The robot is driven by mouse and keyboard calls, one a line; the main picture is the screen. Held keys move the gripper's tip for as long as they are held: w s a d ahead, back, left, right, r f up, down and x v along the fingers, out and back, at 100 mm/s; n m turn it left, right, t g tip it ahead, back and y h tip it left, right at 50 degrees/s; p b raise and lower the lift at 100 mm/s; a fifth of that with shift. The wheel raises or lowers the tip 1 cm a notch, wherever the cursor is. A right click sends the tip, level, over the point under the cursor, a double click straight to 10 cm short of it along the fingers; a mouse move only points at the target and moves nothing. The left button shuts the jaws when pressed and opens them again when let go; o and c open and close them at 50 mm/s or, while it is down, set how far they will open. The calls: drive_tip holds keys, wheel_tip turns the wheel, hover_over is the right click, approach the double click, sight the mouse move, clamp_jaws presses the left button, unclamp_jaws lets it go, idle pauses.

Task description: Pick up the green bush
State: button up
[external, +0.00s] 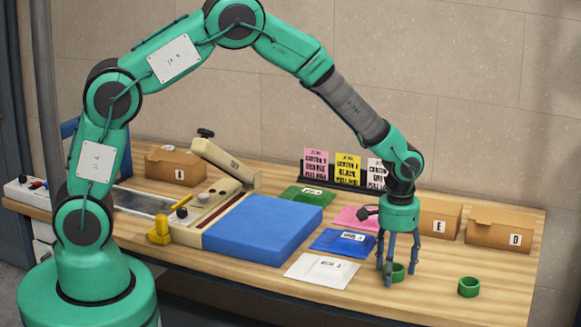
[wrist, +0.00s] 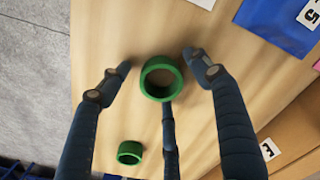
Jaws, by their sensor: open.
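A green bush (external: 399,270), a short ring with an open hole, stands on the wooden table directly under my gripper (external: 397,266). In the wrist view the bush (wrist: 148,90) sits between the spread fingers of my gripper (wrist: 158,73), hole facing the camera. The fingers are open around it. One finger partly overlaps its lower edge in the wrist view, and the fingers cover part of it in the external view. A second green bush (external: 469,287) stands apart to the right; the wrist view also shows it (wrist: 130,152) at the lower left.
Blue (external: 342,241), white (external: 319,270) and pink (external: 358,217) packets lie left of my gripper, near a big blue block (external: 262,225). Cardboard boxes labelled E (external: 436,218) and O (external: 499,233) stand behind. The table's front edge is close; bare wood surrounds the second bush.

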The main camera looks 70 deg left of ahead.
drive_tip(key=shift+c, duration=0.3)
drive_tip(key=c, duration=1)
drive_tip(key=shift+r, duration=0.1)
drive_tip(key=shift+r, duration=0.55)
drive_tip(key=shift+s+r+p, duration=0.2)
drive_tip(key=shift+r+p, duration=0.05)
drive_tip(key=shift+r, duration=0.35)
drive_tip(key=shift+s+r+p, duration=0.15)
drive_tip(key=shift+r+p, duration=0.05)
drive_tip(key=shift+r, duration=0.4)
drive_tip(key=s, duration=0.5)
drive_tip(key=s+a+r, duration=0.1)
drive_tip(key=s, duration=0.4)
drive_tip(key=s+p, duration=0.1)
drive_tip(key=s, duration=0.4)
drive_tip(key=shift+s+a+r, duration=0.15)
drive_tip(key=shift+a, duration=0.1)
